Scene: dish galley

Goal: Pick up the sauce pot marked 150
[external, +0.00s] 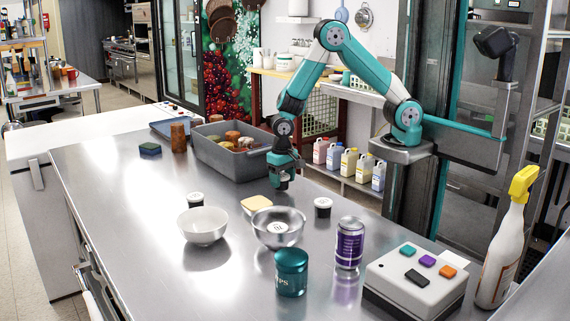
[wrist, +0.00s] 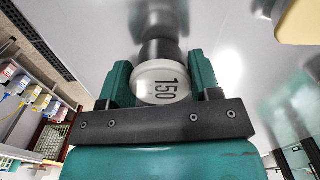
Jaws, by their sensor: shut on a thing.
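The sauce pot marked 150 (wrist: 160,84) has a white lid with black print and a dark body; it fills the space between the jaws in the wrist view. My gripper (external: 281,183) is shut on it, one finger on each side. In the external view my gripper is low over the steel counter, right of the grey bin, and mostly hides the pot. I cannot tell whether the pot touches the counter.
A yellow sponge-like block (external: 256,204), a white bowl (external: 203,226) and a steel bowl (external: 279,239) holding something white are close by. The grey bin (external: 228,160) is behind left. A teal tin (external: 291,272), purple can (external: 349,243) and button box (external: 416,283) stand nearer the camera.

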